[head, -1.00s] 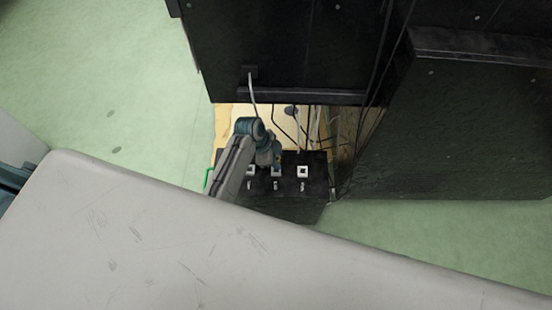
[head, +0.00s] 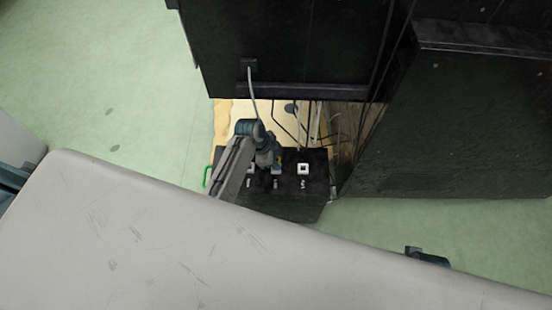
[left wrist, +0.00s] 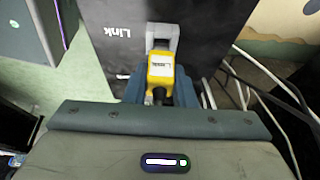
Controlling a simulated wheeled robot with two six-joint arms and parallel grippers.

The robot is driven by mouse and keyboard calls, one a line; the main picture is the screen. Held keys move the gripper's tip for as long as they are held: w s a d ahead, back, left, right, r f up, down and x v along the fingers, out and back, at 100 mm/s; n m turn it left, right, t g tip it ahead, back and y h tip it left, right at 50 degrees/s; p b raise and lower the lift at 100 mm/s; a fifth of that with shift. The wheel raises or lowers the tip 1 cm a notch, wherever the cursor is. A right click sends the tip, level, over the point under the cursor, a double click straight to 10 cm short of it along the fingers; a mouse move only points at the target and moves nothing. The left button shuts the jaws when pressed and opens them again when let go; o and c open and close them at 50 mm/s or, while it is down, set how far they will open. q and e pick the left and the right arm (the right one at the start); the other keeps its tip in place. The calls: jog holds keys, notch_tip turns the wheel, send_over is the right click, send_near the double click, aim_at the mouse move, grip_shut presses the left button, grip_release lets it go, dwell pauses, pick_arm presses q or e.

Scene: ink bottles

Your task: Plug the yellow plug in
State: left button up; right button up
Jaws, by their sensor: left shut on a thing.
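In the left wrist view the yellow plug (left wrist: 161,70) has a pale label on its face. My left gripper (left wrist: 163,97) is shut on it. The plug's far end meets or overlaps the near side of a grey-white square socket (left wrist: 162,31) on a black box face; I cannot tell whether it is inside or just above it. In the head view my left gripper (head: 268,160) is over the black socket box (head: 308,192) and hides its middle socket. A white socket (head: 304,169) shows to the right.
A large black cabinet (head: 290,50) stands behind the box, and another dark cabinet (head: 460,130) stands at right. Loose cables (left wrist: 265,95) run beside the box. A green loop (head: 207,176) is at its left. Green floor (head: 110,100) is open at left.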

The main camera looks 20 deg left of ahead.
pick_arm(q)
jog(key=shift+a+p, duration=0.1)
jog(key=shift+p, duration=0.7)
dwell(1.0)
jog(key=shift+f, duration=0.7)
dwell(1.2)
jog(key=shift+f, duration=0.15)
dwell(0.6)
jog(key=o, duration=1)
jog(key=shift+c, duration=0.2)
jog(key=shift+o, duration=0.3)
jog(key=o, duration=0.4)
jog(key=shift+p, duration=0.3)
